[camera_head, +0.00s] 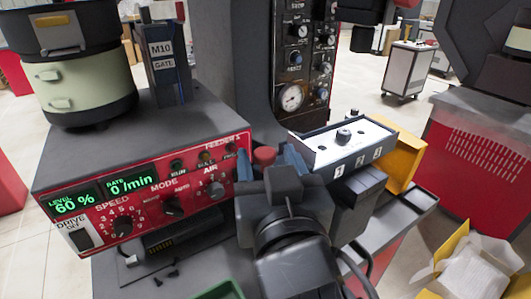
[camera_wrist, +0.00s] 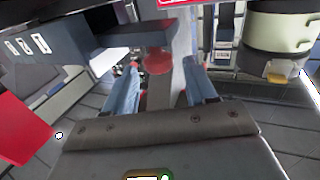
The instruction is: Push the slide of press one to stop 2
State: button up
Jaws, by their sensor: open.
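A dark box with a white top (camera_head: 321,151) and front labels 1, 2, 3 stands right of my gripper; 1 is nearest. A black knob (camera_head: 343,135) sits on that top, around its middle. A red round knob (camera_head: 264,154) stands at the box's left end; it also shows in the wrist view (camera_wrist: 158,62). I cannot tell which knob belongs to the slide. My gripper (camera_head: 268,160) is open, its blue fingers on either side of the red knob in the picture. In the wrist view my gripper (camera_wrist: 163,78) shows nothing clearly held; contact is unclear.
A red control panel (camera_head: 140,190) with dials and green displays lies left of my gripper. A bowl feeder (camera_head: 80,80) and an M10 gate post (camera_head: 165,60) stand behind it. A gauge panel (camera_head: 305,60) rises behind the box. A yellow bin (camera_head: 405,160) is at its right.

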jog(key=v, duration=0.5)
jog(key=shift+b, duration=0.4)
jog(key=s+d+f+g, duration=0.1)
jog(key=s+d+f, duration=0.4)
jog(key=f, duration=0.2)
jog(key=s+d+f+g, duration=0.1)
jog(key=s+d+f, duration=0.45)
jog(key=f, duration=0.25)
jog(key=s+d+f+m+h, duration=0.1)
jog(key=s+d+h, duration=0.1)
jog(key=s+d, duration=0.3)
jog(key=s+d+f+m+h, duration=0.1)
jog(key=s+d, duration=0.5)
jog(key=s, duration=0.7)
jog(key=shift+s+f+g+h, duration=0.35)
jog(key=shift+s+g+h, duration=0.05)
